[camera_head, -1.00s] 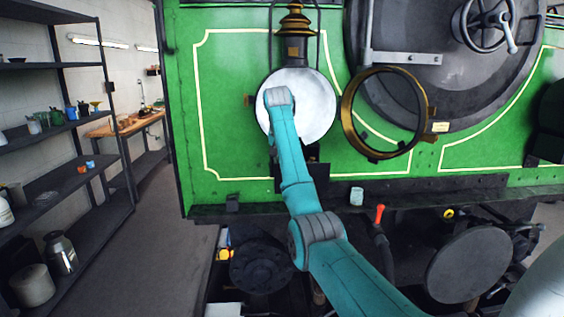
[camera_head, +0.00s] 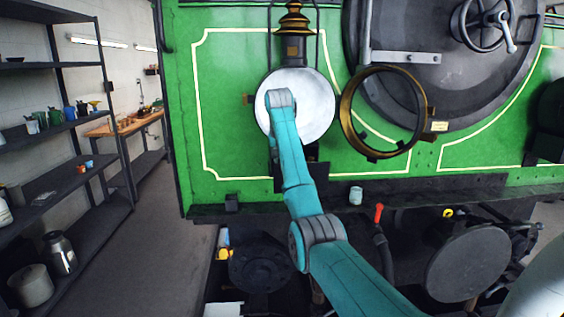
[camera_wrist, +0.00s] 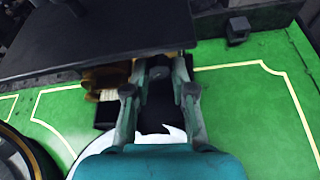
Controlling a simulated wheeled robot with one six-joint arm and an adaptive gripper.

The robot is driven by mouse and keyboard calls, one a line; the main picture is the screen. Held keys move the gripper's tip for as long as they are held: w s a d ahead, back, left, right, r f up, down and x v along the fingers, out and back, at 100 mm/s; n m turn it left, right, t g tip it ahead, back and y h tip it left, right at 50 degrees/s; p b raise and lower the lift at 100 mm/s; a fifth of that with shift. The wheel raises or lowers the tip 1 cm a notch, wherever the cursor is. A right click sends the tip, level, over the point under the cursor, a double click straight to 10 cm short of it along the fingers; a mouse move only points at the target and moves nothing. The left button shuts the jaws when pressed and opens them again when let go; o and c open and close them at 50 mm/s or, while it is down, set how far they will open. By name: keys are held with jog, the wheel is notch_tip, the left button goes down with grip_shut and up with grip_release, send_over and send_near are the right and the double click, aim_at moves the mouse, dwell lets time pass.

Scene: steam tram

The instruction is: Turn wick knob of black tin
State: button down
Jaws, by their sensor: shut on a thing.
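The lamp on the green tram front has a brass top (camera_head: 293,20) and a round white reflector (camera_head: 320,105). My arm reaches in front of the reflector and hides its middle and my gripper in the head view. A black box-like part shows below the reflector (camera_head: 288,183); I cannot tell if it is the black tin. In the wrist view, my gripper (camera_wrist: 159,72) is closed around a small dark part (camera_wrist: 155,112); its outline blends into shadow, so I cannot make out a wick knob. A brass part with a pale ribbed piece (camera_wrist: 107,94) sits just left of the fingers.
A brass ring door (camera_head: 350,120) stands open right of the lamp. A dark slab (camera_wrist: 95,35) lies close beyond the fingers in the wrist view. A small white cup (camera_head: 356,195) and a red-topped lever (camera_head: 379,213) are below. Shelves (camera_head: 60,185) line the left.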

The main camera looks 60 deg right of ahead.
jog(key=n, duration=0.2)
jog(key=n+t+y, duration=0.1)
jog(key=n, duration=0.2)
jog(key=shift+s+d+n+t, duration=0.2)
jog(key=shift+s+n+t, duration=0.1)
jog(key=shift+n, duration=0.1)
jog(key=n+y, duration=0.1)
jog(key=n, duration=0.1)
jog(key=n+y, duration=0.1)
jog(key=n, duration=0.2)
jog(key=shift+d+t, duration=0.2)
jog(key=shift+t, duration=0.1)
jog(key=shift+n, duration=0.3)
jog(key=c, duration=1.2)
grip_release()
jog(key=shift+y, duration=0.3)
jog(key=v, duration=0.7)
jog(key=shift+d+r, duration=0.1)
jog(key=shift+r, duration=0.15)
